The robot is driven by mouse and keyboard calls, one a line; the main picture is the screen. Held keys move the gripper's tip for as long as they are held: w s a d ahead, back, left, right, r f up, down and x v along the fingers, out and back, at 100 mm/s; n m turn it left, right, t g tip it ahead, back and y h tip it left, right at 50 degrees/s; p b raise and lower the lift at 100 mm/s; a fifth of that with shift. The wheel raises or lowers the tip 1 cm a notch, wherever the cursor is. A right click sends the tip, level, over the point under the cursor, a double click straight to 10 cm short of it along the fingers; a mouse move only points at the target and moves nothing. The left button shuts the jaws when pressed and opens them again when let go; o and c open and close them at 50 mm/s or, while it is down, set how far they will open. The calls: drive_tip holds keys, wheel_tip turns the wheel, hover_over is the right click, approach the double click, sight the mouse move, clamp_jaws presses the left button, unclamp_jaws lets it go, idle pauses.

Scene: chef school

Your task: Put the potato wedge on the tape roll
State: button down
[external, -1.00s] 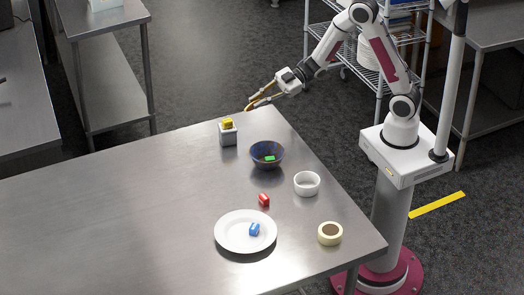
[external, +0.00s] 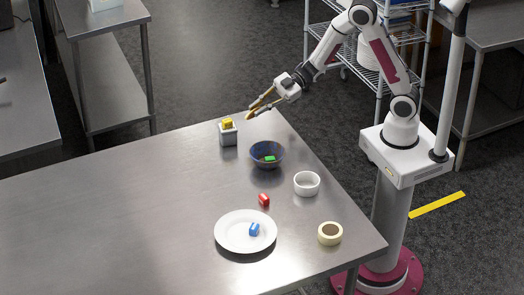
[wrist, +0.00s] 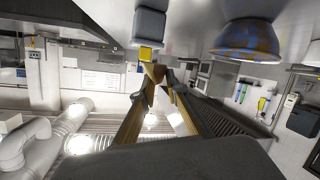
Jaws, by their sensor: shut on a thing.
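The potato wedge (wrist: 154,73) is a small brown-orange piece between the fingertips in the wrist view. My gripper (wrist: 158,80) is shut on it. In the external view, my gripper (external: 256,109) holds the wedge (external: 250,115) in the air by the table's far corner, right of the grey block. The tape roll (external: 330,233) is cream-coloured and lies flat near the table's right edge, well away from my gripper. Nothing is on top of it.
A yellow cube (external: 227,123) sits on a grey block (external: 228,137). A blue bowl (external: 266,160) holds a green block. A white bowl (external: 307,185), a red block (external: 264,199) and a white plate (external: 232,238) with a blue block (external: 254,229) stand nearby. The table's left side is clear.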

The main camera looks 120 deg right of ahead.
drive_tip(key=w+a+n+g+y, duration=0.1)
drive_tip(key=w+a+n+y, duration=0.25)
drive_tip(key=a, duration=1.15)
wheel_tip(320, 180, up, 4)
drive_tip(key=n+g+y, duration=0.5)
drive_tip(key=y, duration=0.1)
hover_over(336, 228)
drive_tip(key=shift+f, duration=0.15)
drive_tip(key=shift+f, duration=3)
drive_tip(key=shift+f, duration=0.1)
